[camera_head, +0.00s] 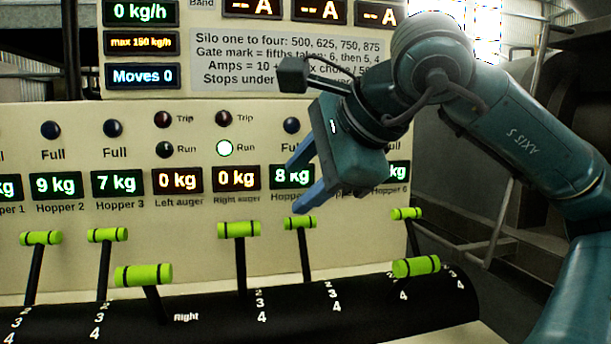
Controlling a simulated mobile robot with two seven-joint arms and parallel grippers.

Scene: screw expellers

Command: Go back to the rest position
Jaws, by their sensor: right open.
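My right gripper (305,183) is in front of the control panel, on the end of my teal right arm (515,130) that comes in from the right. Its two blue fingers are apart and point down and to the left, with nothing between them. The fingertips are just above a green-handled lever (300,222); I cannot tell whether they touch it. The gripper and arm hide part of the panel, including some hopper labels. My left gripper does not show.
Several more green-handled levers, such as one at the left (41,238) and a lower one (144,275), rise from the black numbered quadrant (200,318). The cream panel (150,235) stands close behind. A grey rail (500,222) is at the right.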

